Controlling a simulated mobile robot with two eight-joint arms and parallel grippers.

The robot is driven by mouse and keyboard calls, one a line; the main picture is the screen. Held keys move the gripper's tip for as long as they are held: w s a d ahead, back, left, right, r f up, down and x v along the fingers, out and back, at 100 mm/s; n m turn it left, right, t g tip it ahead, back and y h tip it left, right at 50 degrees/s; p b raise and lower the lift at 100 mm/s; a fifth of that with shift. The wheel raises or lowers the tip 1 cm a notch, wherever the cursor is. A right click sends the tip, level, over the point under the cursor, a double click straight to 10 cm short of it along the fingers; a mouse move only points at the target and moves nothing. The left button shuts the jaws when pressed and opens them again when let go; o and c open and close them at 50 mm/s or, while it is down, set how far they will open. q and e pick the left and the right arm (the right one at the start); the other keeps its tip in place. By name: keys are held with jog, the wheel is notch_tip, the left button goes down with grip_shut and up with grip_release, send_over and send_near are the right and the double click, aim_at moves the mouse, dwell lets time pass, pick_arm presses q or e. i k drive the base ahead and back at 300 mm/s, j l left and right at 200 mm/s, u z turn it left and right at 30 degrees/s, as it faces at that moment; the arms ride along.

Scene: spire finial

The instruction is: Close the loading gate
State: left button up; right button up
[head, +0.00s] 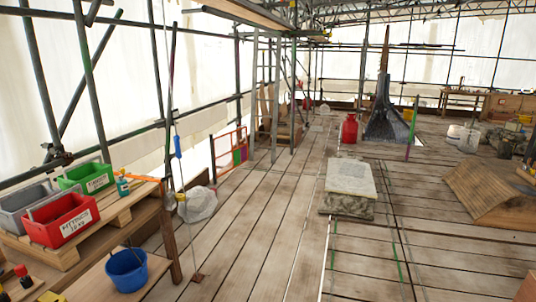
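A gate-like panel with a thin orange-red frame (212,160) stands upright at the left side of the deck, in the middle distance of the head view. It has green and purple-red patches at its lower right. It is probably the loading gate, but I cannot tell whether it is latched or how far it stands open. Neither of my grippers shows in the head view.
A pallet bench with a red crate (62,220), a green crate (87,178) and a grey crate stands at the left. A blue bucket (126,269) is in front. A stone slab (350,178) lies mid-deck.

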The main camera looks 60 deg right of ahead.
aim_at(236, 162)
jog(key=z, duration=1.65)
jog(key=i+z, duration=0.15)
jog(key=i, duration=8.15)
jog(key=i+l+u, duration=0.2)
jog(key=i, duration=0.3)
jog(key=i+l+u, duration=0.2)
jog(key=i, duration=0.25)
jog(key=i+l+u, duration=0.2)
jog(key=i+l, duration=0.2)
